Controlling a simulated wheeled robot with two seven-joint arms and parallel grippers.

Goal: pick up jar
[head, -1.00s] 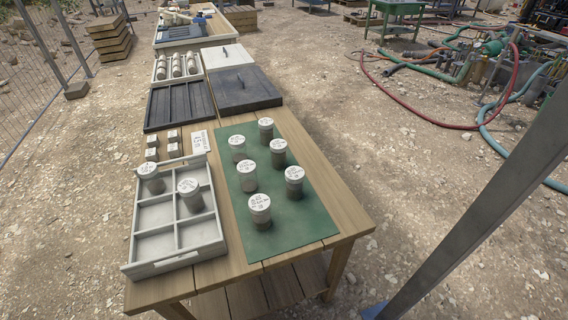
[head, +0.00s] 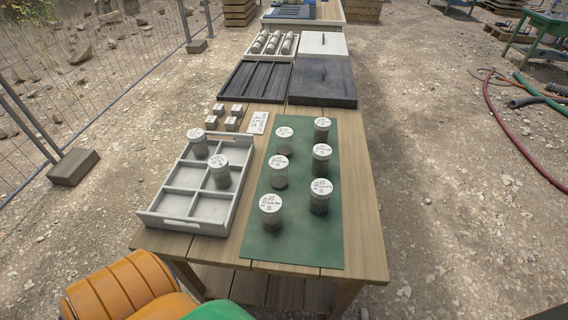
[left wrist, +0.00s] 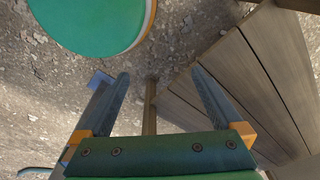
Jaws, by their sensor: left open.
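Several grey jars with white, marked lids stand upright on a green mat (head: 315,248) on the wooden table. The nearest jar (head: 271,212) is at the mat's front left, with another jar (head: 320,196) to its right. My left gripper (left wrist: 160,88) is open and empty in the left wrist view, beside the wooden table edge (left wrist: 232,75) with gravel below. My right gripper is out of view.
Several small pale blocks (head: 228,115) and a white label card (head: 258,123) lie behind the tray. Dark trays (head: 254,82) and a rack of lying cylinders (head: 274,43) stand further back. A mesh fence (head: 95,70) runs along the left.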

